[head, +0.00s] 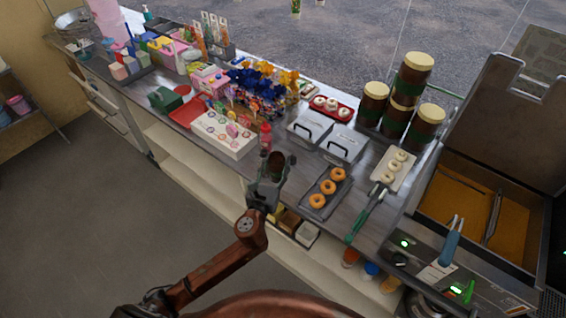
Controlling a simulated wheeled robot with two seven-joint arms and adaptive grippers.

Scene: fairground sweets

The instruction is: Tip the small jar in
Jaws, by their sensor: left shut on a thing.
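My left gripper (270,180) is at the counter's front edge, left of the donut tray. It is shut on a small dark brown jar (277,159), whose round end shows above the fingers. The fingers hide much of the jar, and I cannot tell how full it is. Several large brown jars (394,121) with cream lids stand grouped at the back right of the counter. My right gripper is not in view.
A dark tray (310,211) holds orange ring donuts. Two grey lidded boxes (343,146) stand behind it. A red bottle (265,136) stands close behind my left gripper. The fryer (480,205) with orange oil is at right.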

